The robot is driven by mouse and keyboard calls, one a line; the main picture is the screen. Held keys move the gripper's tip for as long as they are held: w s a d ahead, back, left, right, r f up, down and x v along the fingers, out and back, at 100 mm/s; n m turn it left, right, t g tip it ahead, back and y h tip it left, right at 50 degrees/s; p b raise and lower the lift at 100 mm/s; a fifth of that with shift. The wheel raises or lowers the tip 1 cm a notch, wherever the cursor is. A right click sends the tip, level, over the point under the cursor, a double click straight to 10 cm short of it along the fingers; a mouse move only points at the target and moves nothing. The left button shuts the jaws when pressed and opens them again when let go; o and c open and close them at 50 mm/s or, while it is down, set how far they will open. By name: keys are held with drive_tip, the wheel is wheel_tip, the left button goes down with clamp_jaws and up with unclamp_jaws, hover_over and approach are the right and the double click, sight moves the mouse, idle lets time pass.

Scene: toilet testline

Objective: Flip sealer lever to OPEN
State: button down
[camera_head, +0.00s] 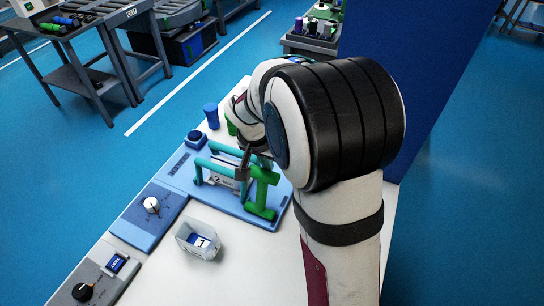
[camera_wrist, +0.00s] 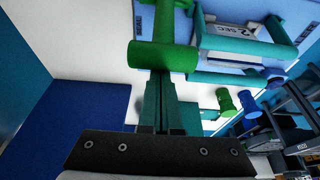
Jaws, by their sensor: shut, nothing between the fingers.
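The sealer (camera_head: 234,203) is a blue base with a teal bar frame around a panel, and its panel (camera_wrist: 232,38) reads "2 SEC" in the wrist view. Its green lever (camera_head: 262,192) stands at the frame's right side, with a crossbar on top. In the wrist view the lever's crossbar (camera_wrist: 162,56) lies right at the fingertips. My gripper (camera_wrist: 160,82) is shut and empty. Its tips look at or against the crossbar; I cannot tell whether they touch. In the head view my gripper (camera_head: 244,165) is partly hidden by my arm.
A clear bin (camera_head: 198,241) with a blue-and-white item stands in front of the sealer. A knob panel (camera_head: 151,206) and a blue button (camera_head: 195,138) lie to the left. Blue (camera_head: 211,115) and green cylinders stand behind. A blue partition (camera_head: 430,75) rises at right.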

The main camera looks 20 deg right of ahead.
drive_tip(key=s+a+f, duration=0.2)
drive_tip(key=s+a, duration=0.7)
drive_tip(key=s, duration=0.1)
drive_tip(key=shift+a, duration=0.35)
idle(0.4)
drive_tip(key=w+d+r, duration=0.3)
drive_tip(key=w, duration=0.1)
drive_tip(key=s+a+r, duration=0.3)
drive_tip(key=s+a, duration=0.3)
drive_tip(key=s, duration=0.1)
drive_tip(key=shift+a+n+t, duration=0.2)
drive_tip(key=shift+n+t, duration=0.1)
